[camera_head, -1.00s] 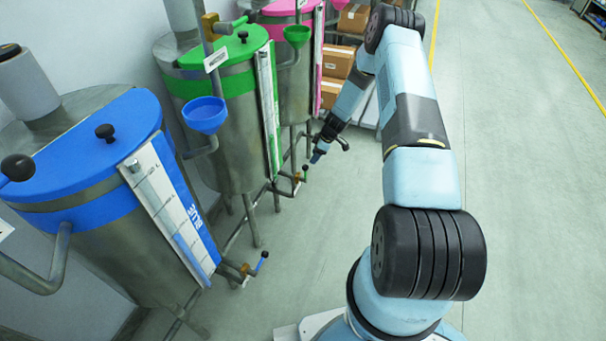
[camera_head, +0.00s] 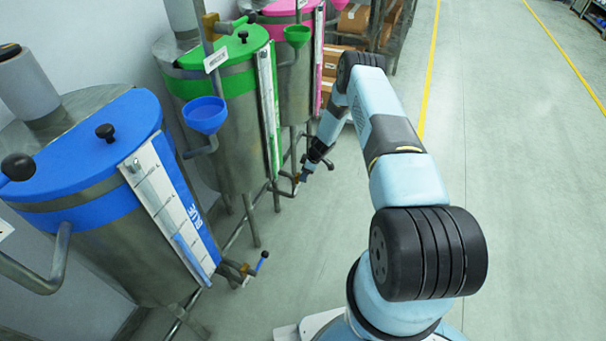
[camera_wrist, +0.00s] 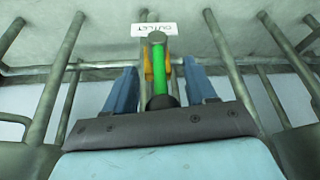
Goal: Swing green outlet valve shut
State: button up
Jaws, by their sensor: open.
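The green outlet valve handle (camera_wrist: 158,78) shows in the wrist view, a green lever with a dark rounded end, in front of a brass-coloured valve body (camera_wrist: 149,64). An OUTLET label (camera_wrist: 154,30) is behind it. My gripper (camera_wrist: 158,82) is open, with one blue finger on each side of the handle and gaps visible between. In the head view, my gripper (camera_head: 304,176) is at the outlet low on the green-lidded drum (camera_head: 233,135). The valve handle is mostly hidden there by my gripper.
A blue-lidded drum (camera_head: 95,215) stands nearer, with its blue-handled outlet valve (camera_head: 262,261) sticking out. A pink-lidded drum (camera_head: 296,80) stands behind. Pipes and drum legs (camera_wrist: 60,85) surround the outlet. The floor on the right (camera_head: 530,200) is clear.

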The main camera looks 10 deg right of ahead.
jog(key=shift+f, duration=0.25)
jog(key=shift+c, duration=0.5)
grip_shut()
jog(key=shift+w+a, duration=0.1)
jog(key=shift+a, duration=0.05)
